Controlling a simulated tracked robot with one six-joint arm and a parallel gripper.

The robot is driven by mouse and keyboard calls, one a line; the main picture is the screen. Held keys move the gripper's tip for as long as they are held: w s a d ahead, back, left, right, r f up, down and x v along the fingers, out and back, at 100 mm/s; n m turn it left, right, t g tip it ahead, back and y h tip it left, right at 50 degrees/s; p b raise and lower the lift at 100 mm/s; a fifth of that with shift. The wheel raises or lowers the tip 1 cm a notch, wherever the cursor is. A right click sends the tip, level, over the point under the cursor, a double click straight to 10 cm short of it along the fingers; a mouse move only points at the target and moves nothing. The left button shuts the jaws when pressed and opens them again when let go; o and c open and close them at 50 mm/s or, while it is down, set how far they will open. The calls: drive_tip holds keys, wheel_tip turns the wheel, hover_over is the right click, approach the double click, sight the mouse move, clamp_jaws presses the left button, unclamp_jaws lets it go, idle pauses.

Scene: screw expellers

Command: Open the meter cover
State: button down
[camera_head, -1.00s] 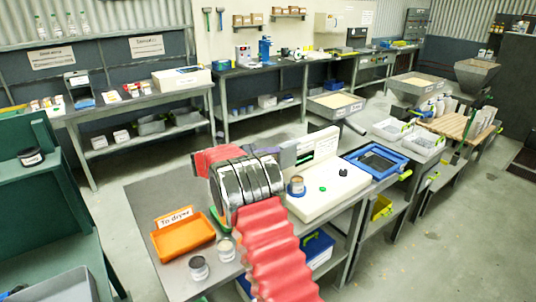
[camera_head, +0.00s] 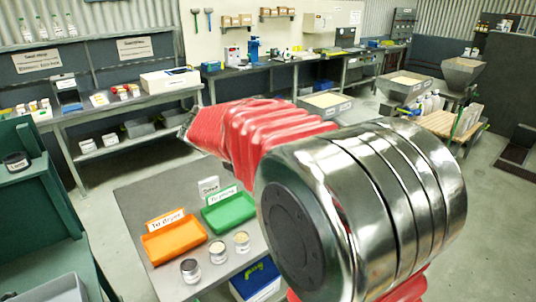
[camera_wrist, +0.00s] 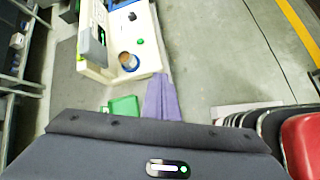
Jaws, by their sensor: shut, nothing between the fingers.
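The cream meter (camera_wrist: 143,52) shows in the upper left of the wrist view. It has an upright grey panel with a display (camera_wrist: 100,35), a round blue-rimmed brown part (camera_wrist: 128,62), a green button (camera_wrist: 140,41) and a small black part (camera_wrist: 132,17). I cannot tell for certain which part is its cover. My gripper (camera_wrist: 160,77) shows as a purple-grey pair of fingers, shut and empty, just below the meter's near corner in the picture. Contact cannot be told. In the head view, my arm hides the meter and the gripper is not visible.
An orange tray (camera_head: 176,245), a green tray (camera_head: 231,208) and several small jars (camera_head: 219,251) stand on the grey table (camera_head: 135,205). A blue bin (camera_head: 255,283) is under it. Concrete floor is clear right of the meter (camera_wrist: 215,55). Side benches stand behind.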

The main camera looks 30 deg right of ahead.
drive_tip(key=s+a+f+m+t+y, duration=0.2)
drive_tip(key=s+a+m+y, duration=0.2)
drive_tip(key=s+a+m, duration=0.3)
drive_tip(key=s+a+f+m+t+y, duration=0.1)
drive_tip(key=s+a+m+y, duration=0.3)
drive_tip(key=s+a+m, duration=0.3)
drive_tip(key=s+a, duration=0.4)
drive_tip(key=s, duration=0.5)
drive_tip(key=shift+f+m+t+y, duration=0.3)
drive_tip(key=shift+f+m+t, duration=0.1)
drive_tip(key=shift+s+d, duration=0.15)
